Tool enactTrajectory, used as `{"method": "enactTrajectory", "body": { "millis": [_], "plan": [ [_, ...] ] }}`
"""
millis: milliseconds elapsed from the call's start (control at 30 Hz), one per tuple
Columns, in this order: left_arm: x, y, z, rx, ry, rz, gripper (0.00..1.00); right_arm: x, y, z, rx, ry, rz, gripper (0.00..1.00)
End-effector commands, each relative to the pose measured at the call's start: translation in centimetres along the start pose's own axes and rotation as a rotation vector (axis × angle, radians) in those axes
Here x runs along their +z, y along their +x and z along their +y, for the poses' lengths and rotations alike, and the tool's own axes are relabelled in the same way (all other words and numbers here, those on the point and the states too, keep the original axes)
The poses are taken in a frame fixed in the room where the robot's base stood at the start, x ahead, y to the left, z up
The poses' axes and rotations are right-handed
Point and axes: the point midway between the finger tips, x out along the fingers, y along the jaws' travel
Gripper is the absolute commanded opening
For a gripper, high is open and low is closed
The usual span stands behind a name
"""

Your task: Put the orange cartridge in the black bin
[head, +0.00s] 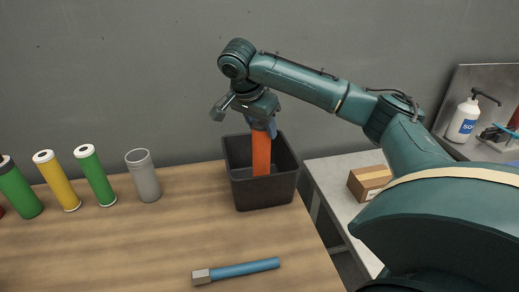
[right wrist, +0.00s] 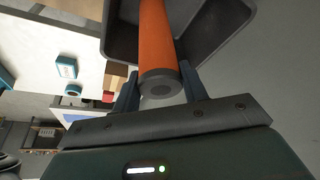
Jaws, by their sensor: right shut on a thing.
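The orange cartridge (head: 261,155) hangs upright inside the opening of the black bin (head: 264,195) in the head view. My right gripper (head: 262,128) is above the bin and shut on the cartridge's upper end. In the right wrist view the cartridge (right wrist: 156,40) sits between the fingers of my right gripper (right wrist: 160,88), its dark grey end cap towards the camera. The black bin (right wrist: 122,35) lies beyond it there. Whether the cartridge's lower end touches the bin floor cannot be told. My left gripper is not in view.
Green (head: 95,175) and yellow (head: 57,181) cartridges and an open grey cylinder (head: 142,176) stand left of the bin on the wooden table (head: 150,240). A blue-handled tool (head: 237,271) lies in front. A cardboard box (head: 369,183) sits on the grey surface to the right.

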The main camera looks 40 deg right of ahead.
Motion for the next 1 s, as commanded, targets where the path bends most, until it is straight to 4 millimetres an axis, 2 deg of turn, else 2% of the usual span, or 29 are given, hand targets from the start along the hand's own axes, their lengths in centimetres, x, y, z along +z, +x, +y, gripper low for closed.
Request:
{"method": "enactTrajectory", "body": {
  "millis": [333, 700, 733, 1000],
  "plan": [
    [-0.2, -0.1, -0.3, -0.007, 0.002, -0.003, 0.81, 1.4, 3.5, 0.0, 0.0, -0.001, 0.0, 0.05],
    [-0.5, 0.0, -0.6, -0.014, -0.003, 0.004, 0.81, 1.7, 4.0, 0.0, 0.0, -0.001, -0.001, 0.05],
    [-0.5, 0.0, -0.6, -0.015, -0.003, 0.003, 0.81, 1.7, 4.1, 0.0, 0.001, -0.001, -0.001, 0.44],
    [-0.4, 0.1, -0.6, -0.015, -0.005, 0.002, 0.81, 1.7, 4.0, 0.0, 0.0, -0.001, -0.001, 0.65]
  ]
}}
